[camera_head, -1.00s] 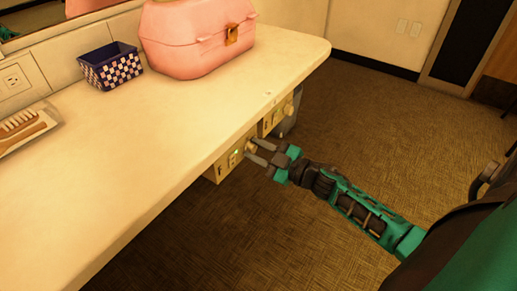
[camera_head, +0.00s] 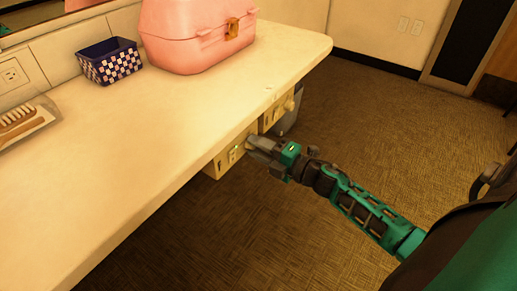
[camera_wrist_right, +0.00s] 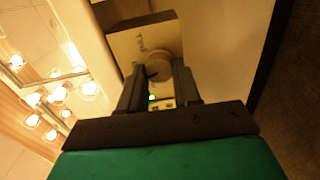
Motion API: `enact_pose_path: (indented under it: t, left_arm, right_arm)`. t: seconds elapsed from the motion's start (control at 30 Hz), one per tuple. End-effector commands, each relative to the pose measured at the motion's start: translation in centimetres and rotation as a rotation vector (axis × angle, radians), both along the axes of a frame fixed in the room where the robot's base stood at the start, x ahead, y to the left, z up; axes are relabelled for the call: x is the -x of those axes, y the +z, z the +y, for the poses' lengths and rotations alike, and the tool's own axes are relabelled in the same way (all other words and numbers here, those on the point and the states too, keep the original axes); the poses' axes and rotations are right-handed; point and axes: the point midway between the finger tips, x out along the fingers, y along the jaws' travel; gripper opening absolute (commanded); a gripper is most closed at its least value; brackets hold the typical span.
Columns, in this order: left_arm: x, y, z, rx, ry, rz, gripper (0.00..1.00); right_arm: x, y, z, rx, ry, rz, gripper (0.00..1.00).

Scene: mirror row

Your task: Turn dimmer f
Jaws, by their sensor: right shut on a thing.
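Two pale dimmer boxes are mounted under the counter's front edge. My right gripper (camera_head: 256,147) is at the nearer box (camera_head: 221,164), with its fingers closed on the round knob. In the right wrist view the fingers (camera_wrist_right: 160,85) sit on both sides of the round beige knob (camera_wrist_right: 154,65). The knob is on a box plate (camera_wrist_right: 125,45) with a dark mark and a small lit green light (camera_wrist_right: 152,97). The farther box (camera_head: 272,118) has its own knob (camera_head: 289,104). The letters on the boxes are too small to read. My left gripper is not in view.
The cream counter (camera_head: 170,130) lies directly above the dimmers. On it are a pink case (camera_head: 195,40), a blue checkered basket (camera_head: 110,62) and a tray with a brush (camera_head: 22,120). A grey bin (camera_head: 288,122) stands behind the farther box. The floor to the right is clear.

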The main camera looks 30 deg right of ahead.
Motion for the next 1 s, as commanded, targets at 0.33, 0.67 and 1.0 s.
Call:
enact_pose_path:
  t: [0.33, 0.67, 1.0]
  left_arm:
    - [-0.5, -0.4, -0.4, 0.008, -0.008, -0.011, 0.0]
    - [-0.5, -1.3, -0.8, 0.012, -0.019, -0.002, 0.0]
    - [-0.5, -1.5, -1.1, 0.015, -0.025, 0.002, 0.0]
  right_arm:
    - [0.0, -0.4, 0.0, 0.306, 0.0, -0.127, 0.02]
    - [0.0, -0.5, -0.1, 0.546, 0.0, -0.226, 0.02]
    - [0.0, -0.4, -0.1, 0.679, 0.001, -0.28, 0.02]
